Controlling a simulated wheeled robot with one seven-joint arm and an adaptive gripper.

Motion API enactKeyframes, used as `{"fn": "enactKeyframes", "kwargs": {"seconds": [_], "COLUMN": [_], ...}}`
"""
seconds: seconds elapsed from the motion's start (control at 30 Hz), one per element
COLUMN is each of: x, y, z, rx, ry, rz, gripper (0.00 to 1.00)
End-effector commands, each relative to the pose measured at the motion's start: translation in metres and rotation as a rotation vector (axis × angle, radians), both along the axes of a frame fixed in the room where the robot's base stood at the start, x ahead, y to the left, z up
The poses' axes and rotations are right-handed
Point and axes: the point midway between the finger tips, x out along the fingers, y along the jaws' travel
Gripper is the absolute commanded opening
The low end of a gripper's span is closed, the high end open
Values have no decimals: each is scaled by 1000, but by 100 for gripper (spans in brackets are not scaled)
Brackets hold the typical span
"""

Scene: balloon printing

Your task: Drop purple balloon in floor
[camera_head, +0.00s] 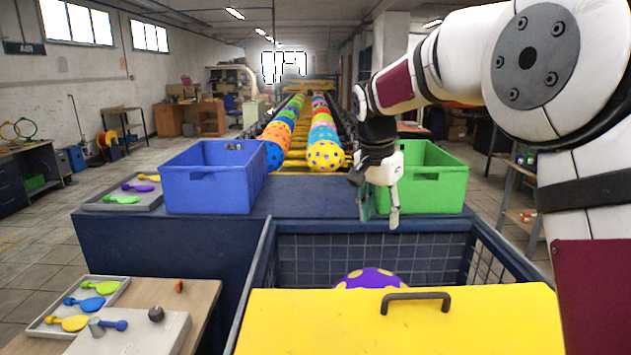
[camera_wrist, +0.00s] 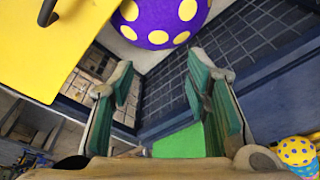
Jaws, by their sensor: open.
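The purple balloon with yellow dots (camera_head: 370,279) is in the mesh-walled bin (camera_head: 300,255), partly hidden by the yellow cover in the head view. In the wrist view, the purple balloon (camera_wrist: 158,22) is at the top, cut off by the frame edge. My gripper (camera_head: 379,213) hangs above the bin's far side, in front of the green crate. My gripper (camera_wrist: 160,75) is open, its green-padded fingers apart with nothing between them. The balloon is beyond the fingertips and apart from them.
A yellow cover (camera_head: 400,325) with a black handle (camera_head: 415,296) lies over the bin's near part. A blue crate (camera_head: 212,180) and a green crate (camera_head: 425,180) stand on the dark table. Other dotted balloons (camera_head: 325,155) line the conveyor behind.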

Motion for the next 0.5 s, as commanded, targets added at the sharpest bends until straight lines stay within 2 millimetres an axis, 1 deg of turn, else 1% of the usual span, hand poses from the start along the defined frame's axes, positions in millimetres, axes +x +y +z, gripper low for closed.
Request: {"fn": "enactKeyframes", "kwargs": {"seconds": [0.03, 0.23, 0.4, 0.5], "x": [-1, -6, -10, -11], "y": [2, 7, 10, 11], "z": [12, 51, 72, 78], "rx": [0, 0, -1, 0], "ry": [-4, -4, -2, 0], "rz": [1, 0, 0, 0], "gripper": [44, 44, 44, 44]}}
